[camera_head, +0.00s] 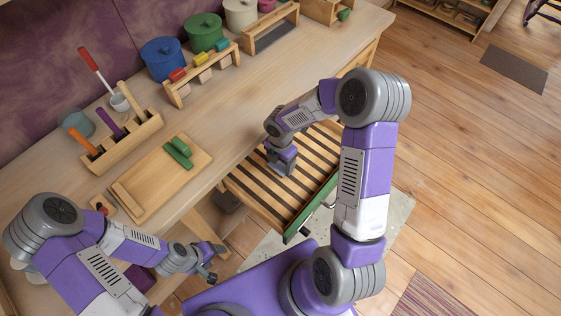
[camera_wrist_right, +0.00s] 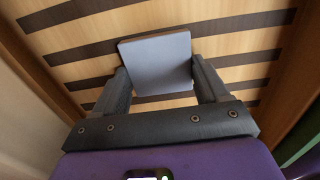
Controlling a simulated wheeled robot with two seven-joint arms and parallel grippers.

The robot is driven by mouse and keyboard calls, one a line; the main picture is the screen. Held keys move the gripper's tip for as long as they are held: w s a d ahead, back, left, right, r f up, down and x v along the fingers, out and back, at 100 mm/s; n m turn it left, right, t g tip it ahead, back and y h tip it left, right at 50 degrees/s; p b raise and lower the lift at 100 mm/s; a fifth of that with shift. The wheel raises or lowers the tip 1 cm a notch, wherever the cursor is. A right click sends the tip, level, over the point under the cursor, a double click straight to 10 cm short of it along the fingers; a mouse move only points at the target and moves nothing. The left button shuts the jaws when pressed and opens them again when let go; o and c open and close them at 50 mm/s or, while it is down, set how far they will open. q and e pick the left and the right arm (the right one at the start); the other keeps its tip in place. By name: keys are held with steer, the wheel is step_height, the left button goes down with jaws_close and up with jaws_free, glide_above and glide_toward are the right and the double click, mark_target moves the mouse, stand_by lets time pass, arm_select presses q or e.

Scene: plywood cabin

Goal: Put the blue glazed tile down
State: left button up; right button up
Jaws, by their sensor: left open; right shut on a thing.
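The blue glazed tile (camera_wrist_right: 157,60) shows in the right wrist view as a flat grey-blue square between my right fingers. My right gripper (camera_wrist_right: 160,84) is shut on it, over the striped floor of an open drawer (camera_head: 262,199). I cannot tell whether the tile touches the drawer floor. In the head view my right gripper (camera_head: 281,168) points down into the back of the drawer, and the tile is hidden there. My left gripper (camera_head: 213,262) is open and empty, low in front of the bench at the drawer's left.
The drawer's green front (camera_head: 311,208) is pulled out from the wooden bench (camera_head: 230,110). Wooden side walls flank my right gripper. On the bench are a board (camera_head: 150,190) with green blocks, a tool rack (camera_head: 125,145) and several lidded pots. Most of the drawer floor is bare.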

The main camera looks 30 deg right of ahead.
mark_target(280, 164)
steer(key=shift+f, duration=0.15)
steer(key=o, duration=1.1)
step_height(280, 164, up, 12)
steer(key=p, duration=0.4)
steer(key=shift+r, duration=0.25)
